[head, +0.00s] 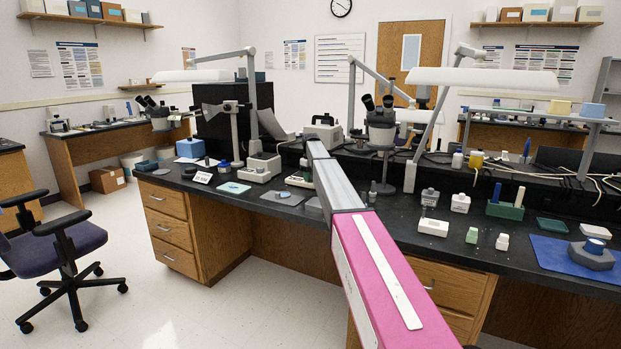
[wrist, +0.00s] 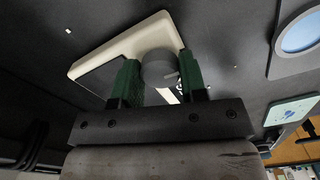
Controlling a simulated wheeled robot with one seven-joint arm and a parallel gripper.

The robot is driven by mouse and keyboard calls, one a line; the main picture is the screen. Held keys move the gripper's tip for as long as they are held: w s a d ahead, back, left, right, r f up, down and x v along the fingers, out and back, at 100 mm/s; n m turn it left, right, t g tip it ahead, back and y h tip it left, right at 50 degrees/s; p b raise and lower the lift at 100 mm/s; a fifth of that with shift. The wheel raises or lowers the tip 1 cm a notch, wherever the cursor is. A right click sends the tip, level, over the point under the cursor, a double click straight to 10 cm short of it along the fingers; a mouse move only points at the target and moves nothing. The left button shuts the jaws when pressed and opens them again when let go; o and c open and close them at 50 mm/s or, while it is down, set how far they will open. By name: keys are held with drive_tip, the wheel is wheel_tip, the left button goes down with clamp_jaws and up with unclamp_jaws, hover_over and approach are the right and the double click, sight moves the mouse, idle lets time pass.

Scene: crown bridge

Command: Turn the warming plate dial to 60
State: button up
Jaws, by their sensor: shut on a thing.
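The warming plate (wrist: 112,48) is a cream, flat box with a dark top panel, seen at a tilt in the wrist view. Its grey round dial (wrist: 158,66) sits at one end, with a short pointer mark on it. Pale scale markings beside the dial are mostly hidden, and I cannot read the setting. My gripper (wrist: 158,74) has green fingers, one on each side of the dial, shut on it. In the head view the warming plate (head: 298,182) is partly behind my pink and grey arm, which also hides the fingers and dial.
A grey mat with a blue round dish (wrist: 300,33) and a pale teal tray (wrist: 292,110) lie near the plate in the wrist view. In the head view a microscope (head: 381,135) and lamp arms stand close behind on the black bench. A chair (head: 55,240) is at left.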

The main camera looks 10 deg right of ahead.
drive_tip(key=m, duration=1.1)
drive_tip(key=shift+a, duration=0.1)
drive_tip(key=shift+m, duration=0.3)
idle(0.4)
drive_tip(key=o, duration=0.9)
drive_tip(key=shift+o, duration=0.2)
wheel_tip(320, 180, up, 11)
